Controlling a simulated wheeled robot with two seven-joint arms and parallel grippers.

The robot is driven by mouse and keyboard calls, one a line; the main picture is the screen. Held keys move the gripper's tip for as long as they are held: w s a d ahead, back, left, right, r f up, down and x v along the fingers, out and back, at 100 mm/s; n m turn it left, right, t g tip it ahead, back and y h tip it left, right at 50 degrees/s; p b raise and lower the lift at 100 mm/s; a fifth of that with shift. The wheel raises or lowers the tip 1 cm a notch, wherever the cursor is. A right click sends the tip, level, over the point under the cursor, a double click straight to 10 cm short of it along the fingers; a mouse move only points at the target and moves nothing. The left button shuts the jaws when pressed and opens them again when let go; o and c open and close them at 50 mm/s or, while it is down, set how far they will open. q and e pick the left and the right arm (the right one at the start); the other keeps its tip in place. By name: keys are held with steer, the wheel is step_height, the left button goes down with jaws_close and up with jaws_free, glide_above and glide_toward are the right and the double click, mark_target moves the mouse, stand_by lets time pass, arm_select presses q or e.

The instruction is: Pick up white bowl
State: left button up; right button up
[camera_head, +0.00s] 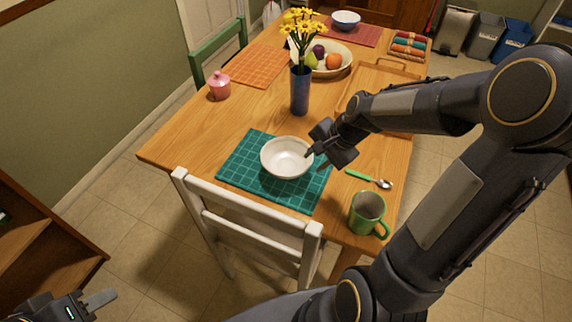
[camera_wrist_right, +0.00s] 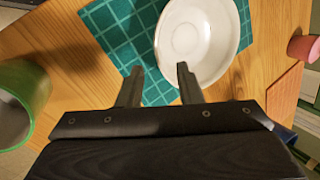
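The white bowl (camera_head: 287,157) sits upright on a teal checked placemat (camera_head: 300,196) at the near side of the wooden table. My right gripper (camera_head: 314,160) is at the bowl's right rim. In the right wrist view the bowl (camera_wrist_right: 197,38) lies beyond the fingertips. The two fingers of the right gripper (camera_wrist_right: 159,76) are spread apart with nothing between them. One fingertip overlaps the bowl's rim in that view; I cannot tell if it touches. My left gripper (camera_head: 95,301) is at the bottom left, low and away from the table, with only part of it in view.
A green mug (camera_head: 368,212) and a green-handled spoon (camera_head: 369,179) lie right of the placemat. A blue vase (camera_head: 300,91) with yellow flowers stands behind the bowl. A pink jar (camera_head: 219,85) is at the left. A white chair (camera_head: 250,232) stands at the near edge.

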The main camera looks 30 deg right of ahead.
mark_target(306, 168)
steer(key=x, duration=0.7)
steer(key=shift+s+a+f, duration=0.1)
steer(key=shift+a+f, duration=0.05)
steer(key=shift+a, duration=0.2)
jaws_close()
